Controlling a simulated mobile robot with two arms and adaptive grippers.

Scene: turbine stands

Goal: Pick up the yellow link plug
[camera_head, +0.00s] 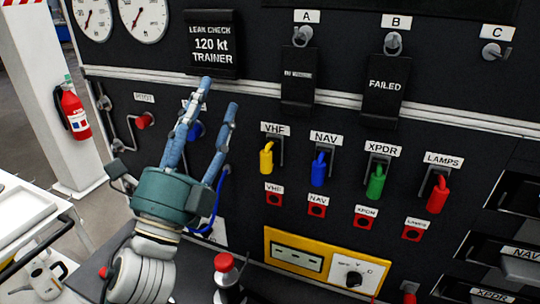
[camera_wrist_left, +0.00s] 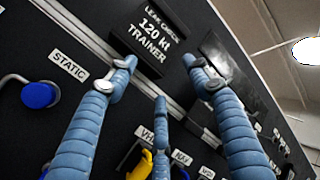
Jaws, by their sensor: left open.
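The yellow link plug (camera_head: 266,158) sits in the VHF position of the black panel, left of the blue NAV plug (camera_head: 319,169). It also shows at the bottom of the left wrist view (camera_wrist_left: 142,166), partly hidden behind a finger. My left gripper (camera_head: 220,98) is open and empty, up and left of the yellow plug, with its fingers pointing up in front of the panel. In the left wrist view its blue fingers (camera_wrist_left: 160,75) are spread apart below the 120 kt trainer sign. My right gripper is not in view.
Green (camera_head: 376,182) and red (camera_head: 437,194) plugs stand to the right in the same row. Small red sockets lie below. A red knob (camera_head: 224,262) stands near the ledge, beside a yellow-framed box (camera_head: 290,252). A blue knob (camera_wrist_left: 39,95) projects from the panel.

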